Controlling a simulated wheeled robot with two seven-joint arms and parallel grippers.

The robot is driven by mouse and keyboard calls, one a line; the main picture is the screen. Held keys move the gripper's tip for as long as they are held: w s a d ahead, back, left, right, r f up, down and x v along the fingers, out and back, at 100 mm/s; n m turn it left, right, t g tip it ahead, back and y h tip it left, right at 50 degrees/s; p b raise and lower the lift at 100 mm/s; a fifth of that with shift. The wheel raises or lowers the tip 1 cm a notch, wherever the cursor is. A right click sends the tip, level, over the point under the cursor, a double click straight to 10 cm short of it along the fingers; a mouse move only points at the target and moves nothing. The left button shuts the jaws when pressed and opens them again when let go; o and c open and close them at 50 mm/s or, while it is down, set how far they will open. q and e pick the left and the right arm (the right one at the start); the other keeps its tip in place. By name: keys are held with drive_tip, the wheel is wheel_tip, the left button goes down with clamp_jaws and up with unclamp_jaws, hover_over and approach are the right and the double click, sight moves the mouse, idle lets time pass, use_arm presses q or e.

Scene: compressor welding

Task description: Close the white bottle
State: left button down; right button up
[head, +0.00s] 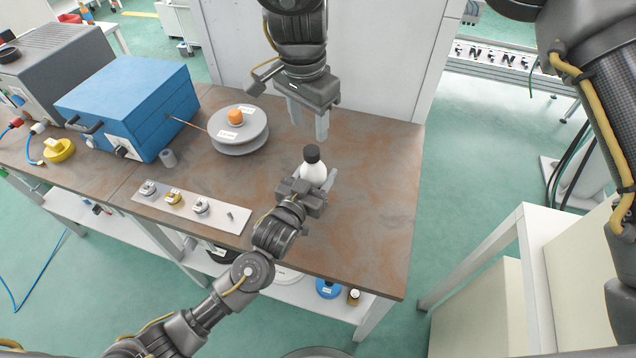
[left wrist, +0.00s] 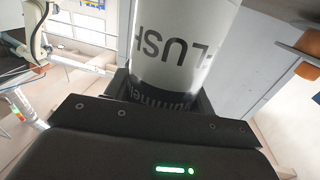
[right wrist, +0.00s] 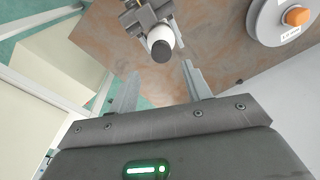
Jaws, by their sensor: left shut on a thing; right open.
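The white bottle (head: 314,173) with a black cap (head: 312,153) on top stands upright above the right part of the table. My left gripper (head: 307,188) is shut around its body. In the left wrist view the bottle (left wrist: 182,50) with dark lettering fills the space between the fingers. My right gripper (head: 308,128) is open and empty, pointing down just behind and above the cap. In the right wrist view the cap (right wrist: 162,50) lies beyond the open fingertips (right wrist: 160,75), apart from them. Whether the cap is tight cannot be told.
The brown table (head: 375,220) is clear right of the bottle. A grey disc (head: 240,140) with an orange knob, a blue box (head: 125,100) and a plate with small metal parts (head: 190,207) stand to the left. A white cabinet wall (head: 370,60) rises behind.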

sight(311, 150)
drive_tip(key=shift+w+r+n, duration=0.1)
drive_tip(key=shift+w+n, duration=0.05)
drive_tip(key=shift+n, duration=0.15)
drive_tip(key=shift+w+d+f, duration=0.1)
drive_tip(key=shift+w+f, duration=0.05)
drive_tip(key=shift+f, duration=1.85)
drive_tip(key=shift+w+d+f, duration=0.1)
drive_tip(key=shift+f, duration=1.9)
drive_tip(key=shift+c, duration=0.3)
drive_tip(key=c, duration=0.9)
drive_tip(key=m, duration=0.3)
drive_tip(key=shift+m, duration=0.4)
drive_tip(key=shift+c, duration=0.3)
